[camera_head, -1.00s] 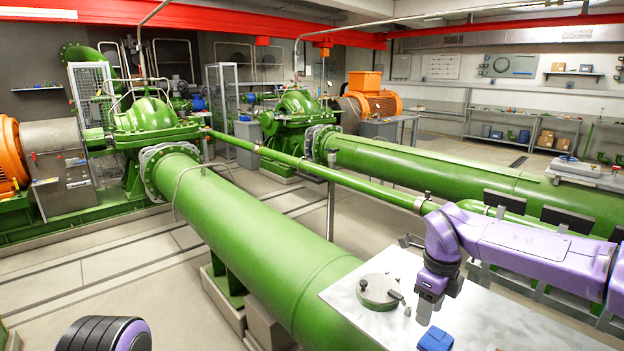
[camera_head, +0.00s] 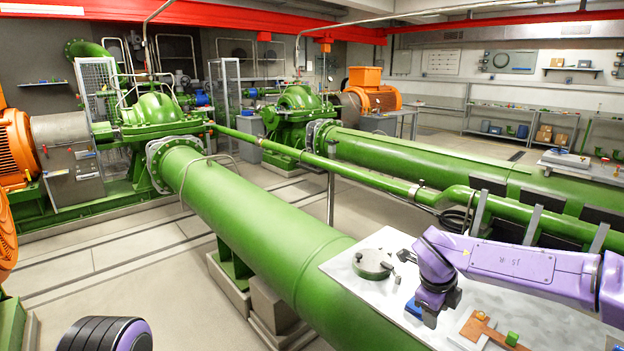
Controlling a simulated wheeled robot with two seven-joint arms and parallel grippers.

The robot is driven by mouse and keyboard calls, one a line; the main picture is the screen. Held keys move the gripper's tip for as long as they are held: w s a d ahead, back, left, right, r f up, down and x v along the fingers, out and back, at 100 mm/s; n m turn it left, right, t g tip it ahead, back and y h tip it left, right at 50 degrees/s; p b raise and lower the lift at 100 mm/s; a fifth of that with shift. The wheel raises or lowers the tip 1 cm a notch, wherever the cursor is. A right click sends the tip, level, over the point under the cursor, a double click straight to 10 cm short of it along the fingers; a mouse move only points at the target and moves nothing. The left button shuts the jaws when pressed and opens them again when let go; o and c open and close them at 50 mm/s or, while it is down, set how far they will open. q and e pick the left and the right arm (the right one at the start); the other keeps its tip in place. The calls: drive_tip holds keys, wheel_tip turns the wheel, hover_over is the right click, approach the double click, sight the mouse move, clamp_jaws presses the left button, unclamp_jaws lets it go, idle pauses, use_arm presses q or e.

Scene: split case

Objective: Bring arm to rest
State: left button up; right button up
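My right arm (camera_head: 530,262), purple, reaches in from the right above a pale worktable (camera_head: 345,262). Its dark gripper (camera_head: 429,318) hangs downward over the table near a small blue block (camera_head: 413,308), which it partly overlaps in the picture. The fingertips are small and dark, so I cannot tell whether they are open or shut. I see nothing clearly held in them. My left gripper is out of view; only a black and purple part of my own body shows at the bottom left.
On the table are a round green-grey disc with a handle (camera_head: 372,264), a brown flat piece (camera_head: 484,330) and a green cube (camera_head: 512,338). A large green pipe (camera_head: 255,230) runs beside the table. Open floor (camera_head: 110,275) lies at left.

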drive_tip(key=s+a+f+n+t+h+b, duration=0.1)
drive_tip(key=s+f+n+t, duration=0.1)
drive_tip(key=s+f+n, duration=0.45)
drive_tip(key=s+f+n+t, duration=0.1)
drive_tip(key=s+f+n, duration=0.15)
drive_tip(key=f, duration=0.65)
drive_tip(key=s+a+f+n+t+h+b, duration=0.1)
drive_tip(key=s+f+n+t, duration=0.1)
drive_tip(key=s+f+n, duration=0.45)
drive_tip(key=s+d+f+n+g, duration=0.1)
drive_tip(key=s+f, duration=0.2)
drive_tip(key=s, duration=0.4)
drive_tip(key=s+d+f+n+g+y+b, duration=0.1)
drive_tip(key=s+d+f+n, duration=0.1)
drive_tip(key=s+f, duration=0.2)
drive_tip(key=s+d+f+n+g, duration=0.1)
drive_tip(key=s+f+n, duration=0.1)
drive_tip(key=s, duration=0.9)
drive_tip(key=shift+d+f+g+b, duration=0.35)
drive_tip(key=shift+d+f+g, duration=0.05)
drive_tip(key=shift+f, duration=0.45)
drive_tip(key=shift+w, duration=0.1)
